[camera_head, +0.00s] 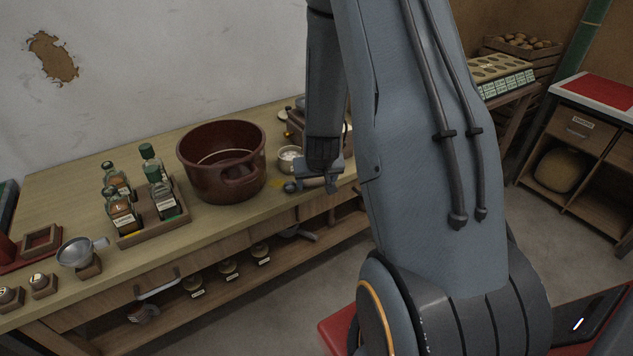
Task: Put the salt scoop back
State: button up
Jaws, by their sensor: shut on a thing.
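My gripper (318,183) is low over the front edge of the wooden workbench (60,205), right of the big brown pot. It is shut on a small grey thing, which looks like the salt scoop (292,187), with its rounded end poking out to the left. The scoop is small and dark here, and my gripper hides part of it. I cannot tell whether it touches the bench. A small pale bowl with white contents, likely salt (289,154), stands just behind it.
The brown pot (222,160) stands close on the left. A wooden tray (150,222) of bottles and a metal funnel (76,252) are farther left. Jars stand on the lower shelf.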

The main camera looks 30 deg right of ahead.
jog(key=shift+f, duration=0.15)
jog(key=o, duration=1.3)
jog(key=shift+s+r, duration=0.1)
jog(key=shift+r, duration=0.4)
jog(key=v, duration=1.1)
jog(key=s+a+r+n+g, duration=0.1)
jog(key=s+a, duration=0.3)
jog(key=a, duration=0.1)
jog(key=s+a+r+n+g+y, duration=0.1)
jog(key=s+a+r, duration=0.1)
jog(key=s+a, duration=0.2)
jog(key=s+a+r+n+g+y, duration=0.1)
jog(key=s+a+n, duration=0.1)
jog(key=s+a, duration=0.3)
jog(key=shift+s+a+r+g+b, duration=0.1)
jog(key=shift+a+r+g+b, duration=0.1)
jog(key=shift+a, duration=0.35)
jog(key=shift+a+r+g+b, duration=0.15)
jog(key=shift+a+g, duration=0.05)
jog(key=shift+a, duration=0.4)
